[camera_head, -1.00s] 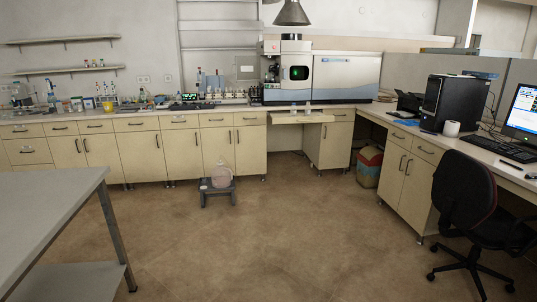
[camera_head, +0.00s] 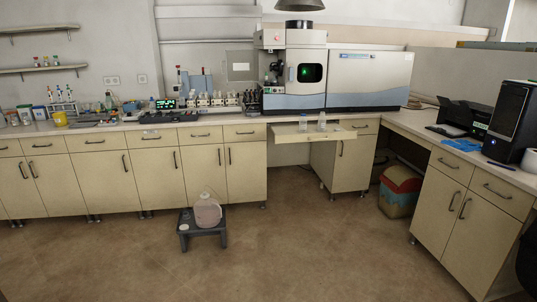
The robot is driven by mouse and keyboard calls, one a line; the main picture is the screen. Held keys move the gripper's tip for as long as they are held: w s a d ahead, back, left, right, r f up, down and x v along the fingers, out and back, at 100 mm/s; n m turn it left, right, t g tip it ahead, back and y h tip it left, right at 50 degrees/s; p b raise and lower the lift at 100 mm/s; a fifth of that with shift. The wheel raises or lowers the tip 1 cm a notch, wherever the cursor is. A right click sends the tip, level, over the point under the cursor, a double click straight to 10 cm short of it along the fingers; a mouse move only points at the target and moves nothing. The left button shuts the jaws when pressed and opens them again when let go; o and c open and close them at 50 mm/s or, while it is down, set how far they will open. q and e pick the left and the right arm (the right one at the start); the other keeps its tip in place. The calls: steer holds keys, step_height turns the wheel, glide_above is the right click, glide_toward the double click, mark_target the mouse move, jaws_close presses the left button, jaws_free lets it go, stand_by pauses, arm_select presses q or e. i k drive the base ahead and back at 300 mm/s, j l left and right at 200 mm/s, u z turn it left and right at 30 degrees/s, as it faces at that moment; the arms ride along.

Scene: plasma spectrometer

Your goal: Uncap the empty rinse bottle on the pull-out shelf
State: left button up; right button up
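The pull-out shelf (camera_head: 290,135) sticks out below the counter, in front of the spectrometer (camera_head: 335,77). Two small clear bottles stand upright on it, a left bottle (camera_head: 303,124) and a right bottle (camera_head: 322,120). They are too small to tell which is empty or what their caps look like. A small flat pale item (camera_head: 334,129) lies beside the right bottle. Neither of my grippers is in view.
A dark step stool (camera_head: 203,236) with a large pinkish jug (camera_head: 207,212) stands on the floor, left of the shelf. The floor before the shelf is clear.

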mark_target(303, 121)
steer(key=i, duration=2.8)
